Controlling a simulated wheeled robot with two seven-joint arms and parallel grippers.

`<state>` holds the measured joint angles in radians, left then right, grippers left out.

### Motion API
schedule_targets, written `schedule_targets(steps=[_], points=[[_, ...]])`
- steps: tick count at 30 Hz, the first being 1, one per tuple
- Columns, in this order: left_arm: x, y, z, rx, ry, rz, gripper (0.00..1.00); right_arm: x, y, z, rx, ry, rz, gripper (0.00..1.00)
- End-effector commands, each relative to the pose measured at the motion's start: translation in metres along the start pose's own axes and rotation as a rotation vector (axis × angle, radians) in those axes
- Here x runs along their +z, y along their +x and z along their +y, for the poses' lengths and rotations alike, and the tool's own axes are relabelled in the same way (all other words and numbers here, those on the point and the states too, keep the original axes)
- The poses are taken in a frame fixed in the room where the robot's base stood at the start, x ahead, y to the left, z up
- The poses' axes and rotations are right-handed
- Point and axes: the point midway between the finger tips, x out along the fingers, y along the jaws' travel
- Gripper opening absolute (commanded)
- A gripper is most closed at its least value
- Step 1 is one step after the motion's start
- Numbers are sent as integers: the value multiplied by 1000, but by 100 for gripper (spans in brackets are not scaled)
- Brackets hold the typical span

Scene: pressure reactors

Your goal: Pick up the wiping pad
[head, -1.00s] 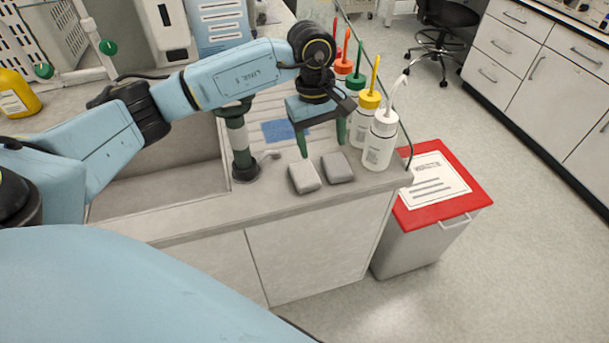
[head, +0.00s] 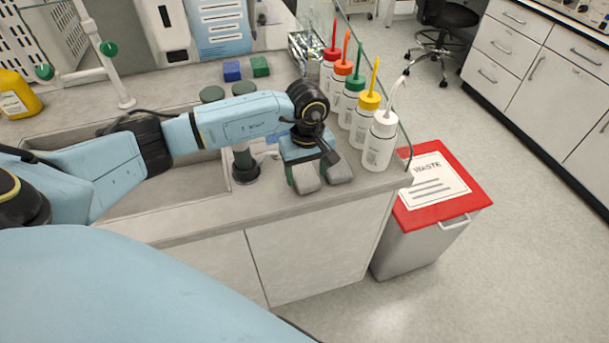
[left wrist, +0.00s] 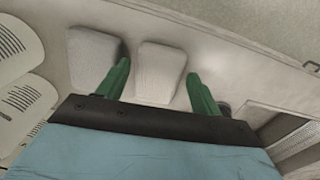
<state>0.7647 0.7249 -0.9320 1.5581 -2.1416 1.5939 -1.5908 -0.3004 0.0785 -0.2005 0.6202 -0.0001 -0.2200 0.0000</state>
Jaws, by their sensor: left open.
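Two grey pads lie side by side on the counter near its front edge: a left pad (head: 306,180) and a right pad (head: 338,172). My left gripper (head: 306,170) is low over the left pad, its green fingers open. In the left wrist view the left pad (left wrist: 161,70) lies between the open fingers of my left gripper (left wrist: 159,74), not clamped. The right pad (left wrist: 92,58) lies outside them, close beside one finger. The gripper hides the rear of both pads in the head view. My right gripper is not in view.
Several capped wash bottles (head: 380,145) stand in a row just right of the pads. A dark tap base (head: 245,168) and the sink (head: 185,190) are to the left. A red-lidded waste bin (head: 440,205) stands beyond the counter's right end.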

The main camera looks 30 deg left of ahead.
Motion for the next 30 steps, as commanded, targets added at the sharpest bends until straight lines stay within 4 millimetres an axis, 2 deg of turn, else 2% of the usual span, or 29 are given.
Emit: schedule_targets(steps=[4,11,12,19,26,30], points=[[0,16,1,1,0,-1,65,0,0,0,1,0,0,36],[-1,18,1,2,-1,1,65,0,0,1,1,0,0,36],[-1,18,1,2,-1,1,64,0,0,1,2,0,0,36],[-1,17,1,1,-1,1,34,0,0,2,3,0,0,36],[-1,16,1,2,-1,1,32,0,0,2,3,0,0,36],[-2,4,1,4,0,2,32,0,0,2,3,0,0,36]])
